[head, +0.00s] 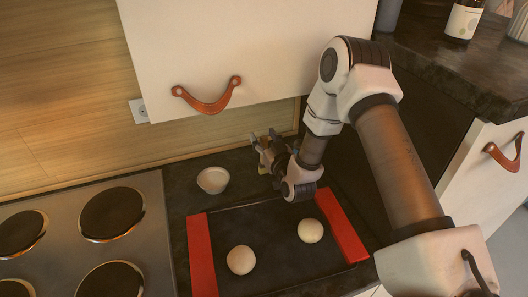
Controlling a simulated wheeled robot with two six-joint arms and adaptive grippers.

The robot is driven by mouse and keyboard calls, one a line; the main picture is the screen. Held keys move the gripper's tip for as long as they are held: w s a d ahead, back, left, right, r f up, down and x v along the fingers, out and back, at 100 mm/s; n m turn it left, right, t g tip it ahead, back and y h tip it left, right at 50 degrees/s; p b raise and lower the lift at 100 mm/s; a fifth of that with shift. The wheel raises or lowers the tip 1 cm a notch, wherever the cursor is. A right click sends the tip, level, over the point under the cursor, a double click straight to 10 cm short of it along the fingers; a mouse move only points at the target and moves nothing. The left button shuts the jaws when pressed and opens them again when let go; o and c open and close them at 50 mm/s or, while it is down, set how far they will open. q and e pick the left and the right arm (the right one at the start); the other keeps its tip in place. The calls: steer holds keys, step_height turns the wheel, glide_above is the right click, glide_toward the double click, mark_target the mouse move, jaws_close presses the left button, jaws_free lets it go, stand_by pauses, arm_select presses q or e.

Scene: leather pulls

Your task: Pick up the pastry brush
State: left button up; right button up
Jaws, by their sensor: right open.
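My right gripper (265,150) reaches in from the right, over the back edge of the dark tray. Its fingers are spread apart and point toward the back wall. A small yellowish thing (264,163) shows at the fingers. It may be part of the pastry brush, but it is too small and too covered by the gripper to be sure. I cannot tell whether the fingers touch it. No other brush is visible. My left gripper is not in view.
A dark tray with red ends (201,255) holds two pale round pieces (240,260). A small white bowl (213,188) stands behind it. A hob (62,207) is at the left. A white cabinet (270,50) with a leather pull (208,104) hangs above the counter.

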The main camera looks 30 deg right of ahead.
steer(key=shift+w+d+f, duration=0.1)
steer(key=shift+w, duration=0.1)
steer(key=shift+s, duration=0.15)
steer(key=c, duration=0.3)
jaws_close()
